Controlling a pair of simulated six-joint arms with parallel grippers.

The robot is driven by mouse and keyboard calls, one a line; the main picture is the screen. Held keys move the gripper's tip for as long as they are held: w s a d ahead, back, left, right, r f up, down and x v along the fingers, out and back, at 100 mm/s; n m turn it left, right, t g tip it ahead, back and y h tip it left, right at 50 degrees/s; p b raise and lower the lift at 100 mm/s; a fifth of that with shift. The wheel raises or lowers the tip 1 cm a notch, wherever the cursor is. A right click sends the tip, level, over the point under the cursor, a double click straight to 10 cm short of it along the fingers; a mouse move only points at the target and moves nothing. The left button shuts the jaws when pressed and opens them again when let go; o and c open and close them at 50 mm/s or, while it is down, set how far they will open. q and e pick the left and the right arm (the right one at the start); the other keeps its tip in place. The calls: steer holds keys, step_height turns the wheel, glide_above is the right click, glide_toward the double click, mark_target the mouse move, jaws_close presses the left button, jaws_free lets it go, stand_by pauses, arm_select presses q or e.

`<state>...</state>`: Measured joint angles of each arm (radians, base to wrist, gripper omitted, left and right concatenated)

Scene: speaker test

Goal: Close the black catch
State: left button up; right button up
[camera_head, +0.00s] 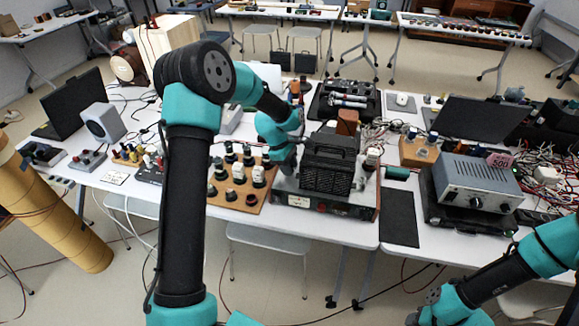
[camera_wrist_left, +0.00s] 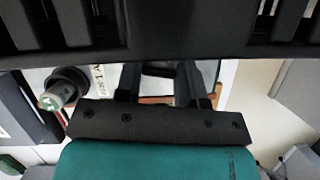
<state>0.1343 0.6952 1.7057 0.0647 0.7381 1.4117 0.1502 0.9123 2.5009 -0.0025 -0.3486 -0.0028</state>
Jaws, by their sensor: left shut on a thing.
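A black ribbed case (camera_head: 328,168) stands on a grey-and-black base unit in the middle of the table. My left gripper (camera_head: 287,163) is at the left side of this case, low and close to it. In the left wrist view the two dark fingers of my left gripper (camera_wrist_left: 160,82) point at the case, and a small dark part, the black catch (camera_wrist_left: 158,69), shows between them. The gripper is shut on it. The fingers hide much of the catch, and its position is hard to tell.
A wooden board (camera_head: 238,187) with several knobs and terminals lies left of the case. A grey power supply (camera_head: 477,184) stands at the right, with tangled cables behind it. A dark mat (camera_head: 399,218) lies between. A grey speaker (camera_head: 103,122) is at the left.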

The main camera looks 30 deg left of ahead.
arm_select(q)
steer(key=m+g, duration=0.1)
steer(key=m, duration=0.4)
steer(key=shift+w+g, duration=0.1)
steer(key=shift+g, duration=0.3)
steer(key=o, duration=0.9)
steer(key=shift+o, duration=0.2)
steer(key=shift+r, duration=0.1)
steer(key=v, duration=1.7)
steer(key=shift+d+r, duration=0.15)
steer(key=shift+r, duration=0.05)
steer(key=shift+w, duration=0.1)
steer(key=shift+c, duration=0.3)
